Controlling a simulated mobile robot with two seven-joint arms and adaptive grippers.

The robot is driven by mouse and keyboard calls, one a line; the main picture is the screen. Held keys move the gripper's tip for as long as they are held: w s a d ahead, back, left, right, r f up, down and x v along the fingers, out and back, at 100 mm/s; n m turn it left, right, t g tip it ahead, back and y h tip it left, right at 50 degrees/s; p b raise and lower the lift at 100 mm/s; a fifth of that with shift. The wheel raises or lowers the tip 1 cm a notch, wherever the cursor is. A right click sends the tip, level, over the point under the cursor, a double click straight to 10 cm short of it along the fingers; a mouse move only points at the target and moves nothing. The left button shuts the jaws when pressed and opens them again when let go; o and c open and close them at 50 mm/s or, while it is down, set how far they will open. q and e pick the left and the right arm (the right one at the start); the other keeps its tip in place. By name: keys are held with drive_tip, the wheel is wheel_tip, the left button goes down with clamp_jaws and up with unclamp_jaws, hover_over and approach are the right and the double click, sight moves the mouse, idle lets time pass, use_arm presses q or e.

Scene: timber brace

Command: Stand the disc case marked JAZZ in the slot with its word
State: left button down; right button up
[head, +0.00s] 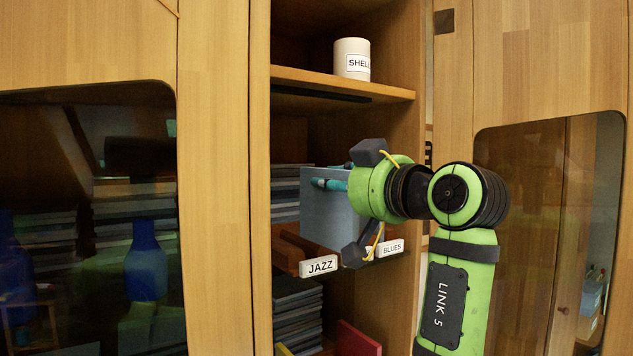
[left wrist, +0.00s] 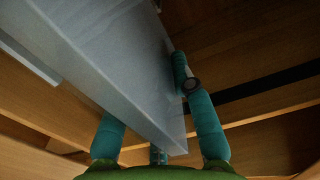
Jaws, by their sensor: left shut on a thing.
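A grey-blue disc case (head: 325,220) stands roughly upright in the cabinet opening, held from the right by my left gripper (head: 332,184). The teal fingers are shut on it near its upper part. In the left wrist view the case (left wrist: 95,55) runs between the teal fingers. No word shows on its visible faces. The slot label JAZZ (head: 319,266) is on the rack's front at lower left, and the label BLUES (head: 391,248) is to its right. The case is behind and above the JAZZ label; I cannot tell whether its foot is in that slot. My right gripper is out of view.
A shelf (head: 340,84) above carries a white cup marked SHEL (head: 352,58), its last letters hidden. Stacks of grey cases (head: 297,318) lie below the rack, with a red case (head: 357,340) near them. The cabinet's side walls close in the opening.

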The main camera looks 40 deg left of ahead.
use_arm(q)
drive_tip(key=shift+d+r, duration=0.2)
drive_tip(key=shift+r, duration=0.1)
drive_tip(key=w+a+f+b, duration=0.1)
drive_tip(key=w+a+f, duration=0.2)
drive_tip(key=a, duration=0.7)
drive_tip(key=shift+a+f, duration=0.4)
drive_tip(key=shift+f, duration=0.3)
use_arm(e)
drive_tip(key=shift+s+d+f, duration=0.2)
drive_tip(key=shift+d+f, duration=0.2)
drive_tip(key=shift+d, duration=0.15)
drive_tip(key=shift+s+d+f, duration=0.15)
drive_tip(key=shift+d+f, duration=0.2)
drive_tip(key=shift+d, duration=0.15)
use_arm(q)
drive_tip(key=c, duration=1)
unclamp_jaws()
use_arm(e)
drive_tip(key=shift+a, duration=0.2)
